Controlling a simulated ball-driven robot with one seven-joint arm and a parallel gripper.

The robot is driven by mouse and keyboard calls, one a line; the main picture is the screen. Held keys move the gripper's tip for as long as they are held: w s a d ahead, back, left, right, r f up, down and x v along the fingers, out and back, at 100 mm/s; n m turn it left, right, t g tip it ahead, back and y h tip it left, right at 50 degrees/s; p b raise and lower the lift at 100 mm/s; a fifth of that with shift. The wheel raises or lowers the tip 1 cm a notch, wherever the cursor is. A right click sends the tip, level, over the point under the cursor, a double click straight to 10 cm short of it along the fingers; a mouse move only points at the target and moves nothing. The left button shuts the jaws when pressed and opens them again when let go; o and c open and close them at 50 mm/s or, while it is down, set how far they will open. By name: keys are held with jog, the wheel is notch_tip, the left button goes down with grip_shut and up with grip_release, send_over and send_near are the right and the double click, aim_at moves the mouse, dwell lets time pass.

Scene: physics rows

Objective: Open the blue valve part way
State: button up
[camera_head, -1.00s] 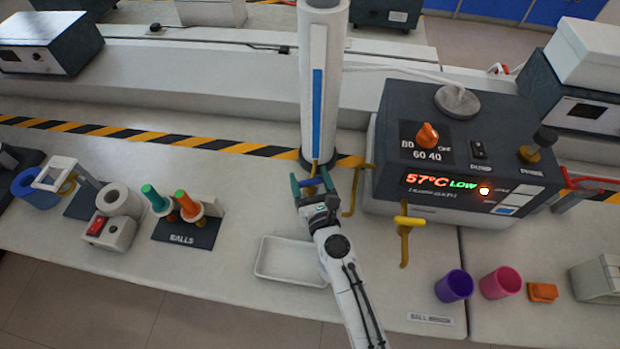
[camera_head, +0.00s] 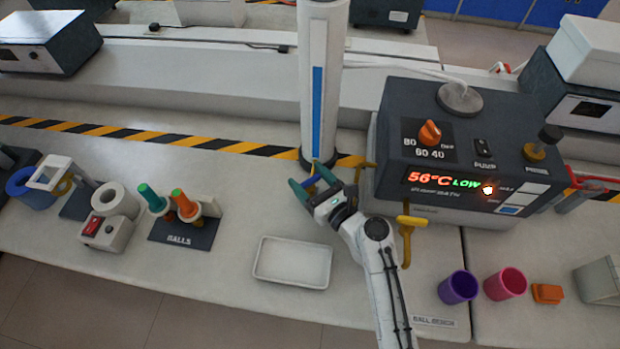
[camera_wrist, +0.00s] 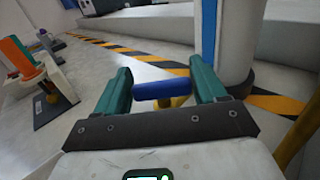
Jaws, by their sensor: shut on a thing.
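The blue valve handle (camera_head: 311,184) is a short bar at the foot of the tall white column (camera_head: 320,85) with a blue stripe. In the wrist view the handle (camera_wrist: 161,90) lies crosswise between my teal fingers, on a yellow stem (camera_wrist: 172,102). My gripper (camera_head: 312,182) is shut on the handle; it also shows in the wrist view (camera_wrist: 163,88). In the head view the gripper is turned at an angle, and its fingers partly hide the handle.
A grey bath unit (camera_head: 465,135) reading 56°C LOW stands right of the column. Yellow pipes (camera_head: 405,240) hang at its front left. A white tray (camera_head: 292,262) lies left of my arm. A balls stand (camera_head: 185,230) sits further left. Purple (camera_head: 457,287) and pink (camera_head: 505,284) cups stand right.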

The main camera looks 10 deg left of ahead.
aim_at(310, 179)
jog(key=shift+r, duration=0.15)
jog(key=o, duration=1)
jog(key=shift+c, duration=0.2)
notch_tip(310, 179, up, 4)
jog(key=shift+f+p, duration=0.2)
jog(key=shift+p, duration=0.5)
jog(key=s+d+r+p, duration=0.3)
jog(key=s+r, duration=0.6)
jog(key=s, duration=0.4)
jog(key=shift+s+d+r+p, duration=0.2)
jog(key=shift+d+p, duration=0.2)
jog(key=shift+p, duration=0.15)
jog(key=shift+f, duration=0.1)
